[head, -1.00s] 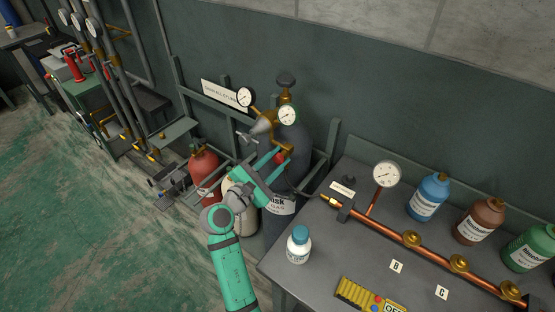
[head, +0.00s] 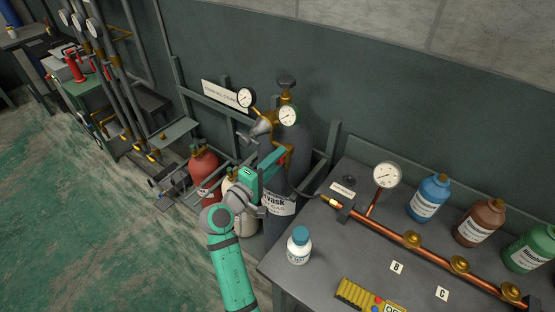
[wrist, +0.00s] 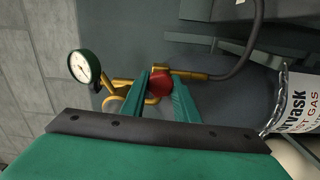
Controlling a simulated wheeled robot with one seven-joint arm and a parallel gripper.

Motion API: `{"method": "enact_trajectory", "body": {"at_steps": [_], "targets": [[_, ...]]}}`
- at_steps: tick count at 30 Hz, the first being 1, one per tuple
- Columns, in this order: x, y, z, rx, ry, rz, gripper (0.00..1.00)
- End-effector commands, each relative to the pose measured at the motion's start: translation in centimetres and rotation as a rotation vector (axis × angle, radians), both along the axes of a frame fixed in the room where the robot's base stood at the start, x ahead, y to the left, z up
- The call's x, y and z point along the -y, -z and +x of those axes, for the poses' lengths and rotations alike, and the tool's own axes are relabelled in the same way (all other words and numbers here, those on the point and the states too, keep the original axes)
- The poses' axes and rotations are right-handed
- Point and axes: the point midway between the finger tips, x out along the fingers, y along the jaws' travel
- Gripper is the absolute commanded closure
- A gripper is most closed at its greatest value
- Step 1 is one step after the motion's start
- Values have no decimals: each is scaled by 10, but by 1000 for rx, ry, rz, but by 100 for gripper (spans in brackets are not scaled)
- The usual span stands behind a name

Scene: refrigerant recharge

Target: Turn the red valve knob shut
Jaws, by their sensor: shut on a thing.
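The red valve knob (wrist: 162,82) sits on the brass regulator fittings (wrist: 190,74) of the tall dark grey gas cylinder (head: 291,165). My gripper (wrist: 161,88) has its two green fingers on either side of the knob and is shut on it. In the head view my gripper (head: 279,160) reaches the cylinder's brass fittings, and its body hides part of the cylinder. A round gauge (wrist: 84,66) shows beside the fittings in the wrist view. The knob is mostly hidden by the fingers in the head view.
A grey bench (head: 325,255) stands to the right, with a copper pipe (head: 435,254), a gauge (head: 387,175) and several bottles. A red cylinder (head: 204,171) stands left of the grey one. A hose (wrist: 247,50) leaves the fittings. Green floor at the left is clear.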

Motion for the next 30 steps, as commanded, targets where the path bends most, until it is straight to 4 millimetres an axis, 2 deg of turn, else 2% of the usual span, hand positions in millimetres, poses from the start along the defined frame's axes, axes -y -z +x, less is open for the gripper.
{"method": "enact_trajectory", "body": {"at_steps": [30], "targets": [[0, 0, -1, 562, 0, 777, 95]]}}
